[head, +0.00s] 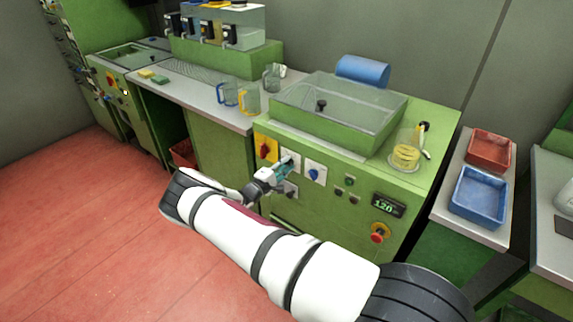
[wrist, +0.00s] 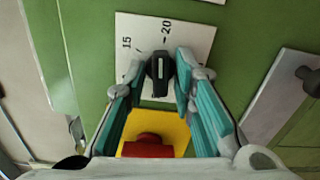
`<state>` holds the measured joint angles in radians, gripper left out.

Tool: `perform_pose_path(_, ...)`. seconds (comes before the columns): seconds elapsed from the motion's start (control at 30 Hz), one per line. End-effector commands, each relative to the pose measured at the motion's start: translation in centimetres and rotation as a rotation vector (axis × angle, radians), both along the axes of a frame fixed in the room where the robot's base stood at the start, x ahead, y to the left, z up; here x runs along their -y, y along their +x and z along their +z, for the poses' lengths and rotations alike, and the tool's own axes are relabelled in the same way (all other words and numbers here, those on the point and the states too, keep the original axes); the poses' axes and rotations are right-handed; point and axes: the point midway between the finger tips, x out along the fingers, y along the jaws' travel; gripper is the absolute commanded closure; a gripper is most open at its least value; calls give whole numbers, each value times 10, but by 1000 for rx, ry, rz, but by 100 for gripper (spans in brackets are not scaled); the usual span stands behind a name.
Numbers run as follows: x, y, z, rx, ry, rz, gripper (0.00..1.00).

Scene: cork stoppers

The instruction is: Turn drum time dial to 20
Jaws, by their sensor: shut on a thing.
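The drum time dial (wrist: 160,74) is a black knob with a white line, on a white plate (wrist: 195,40) printed with 15 and 20. In the wrist view its line points up, close to the 20 mark and right of 15. My gripper (wrist: 161,80) has its teal fingers on either side of the knob, shut on it. In the head view my gripper (head: 279,172) is at the front of the green machine and hides most of the dial; part of its white plate (head: 291,158) shows.
A red switch on a yellow plate (head: 266,149) sits left of the dial and a blue-knobbed dial (head: 315,173) to its right. Further right are small buttons, a display (head: 388,205) reading 120 and a red stop button (head: 377,237). Open red floor lies left.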

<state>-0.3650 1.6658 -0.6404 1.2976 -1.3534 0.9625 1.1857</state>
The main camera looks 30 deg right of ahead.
Motion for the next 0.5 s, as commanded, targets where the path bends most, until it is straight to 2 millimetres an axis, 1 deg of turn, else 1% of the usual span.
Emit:
perform_pose_path(0.2, 0, -2, -2, 89, 36, -1, 100)
perform_pose_path(0.5, 0, -2, -3, 136, 54, -3, 100)
